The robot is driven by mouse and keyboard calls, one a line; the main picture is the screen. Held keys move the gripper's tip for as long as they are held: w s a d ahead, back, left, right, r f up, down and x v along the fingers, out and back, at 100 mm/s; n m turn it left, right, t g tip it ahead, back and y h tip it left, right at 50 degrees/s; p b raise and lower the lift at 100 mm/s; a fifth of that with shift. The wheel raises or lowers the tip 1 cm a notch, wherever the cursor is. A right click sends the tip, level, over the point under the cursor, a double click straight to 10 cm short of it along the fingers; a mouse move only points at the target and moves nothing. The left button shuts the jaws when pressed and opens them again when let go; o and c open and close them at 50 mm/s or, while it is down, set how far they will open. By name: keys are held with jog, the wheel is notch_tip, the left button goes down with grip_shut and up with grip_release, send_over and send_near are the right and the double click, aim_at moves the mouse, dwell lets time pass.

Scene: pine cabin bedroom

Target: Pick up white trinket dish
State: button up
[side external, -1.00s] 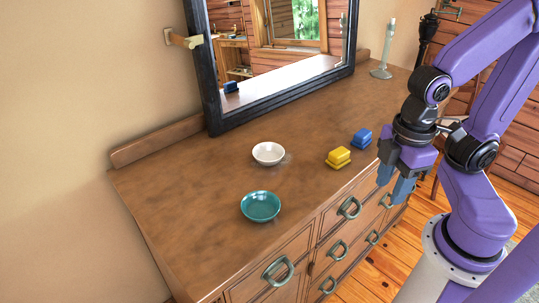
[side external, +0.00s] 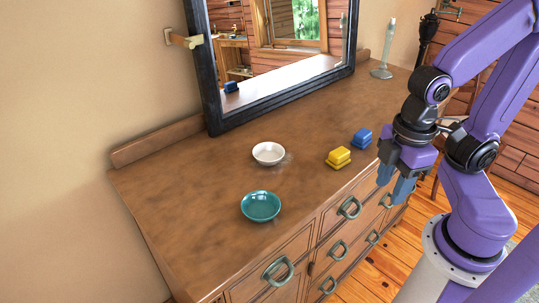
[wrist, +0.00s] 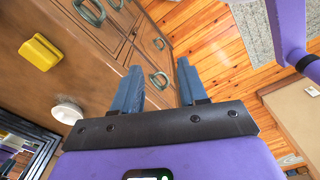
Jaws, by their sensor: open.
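The white trinket dish (side external: 268,153) sits upright on the wooden dresser top, in front of the mirror. In the wrist view, the white dish (wrist: 67,112) is at lower left, just beyond the edge of my gripper's body. My gripper (side external: 394,185) hangs at the dresser's front edge, to the right of the dish and well apart from it. In the wrist view, its fingers (wrist: 158,68) are spread with nothing between them.
A teal bowl (side external: 261,206) sits nearer the camera than the dish. A yellow box (side external: 338,157) and a blue box (side external: 361,138) lie between dish and gripper. The black-framed mirror (side external: 213,110) stands behind. A candlestick (side external: 382,72) is at the far end. The dresser's left end is clear.

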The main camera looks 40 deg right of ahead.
jog(key=shift+c, duration=1.4)
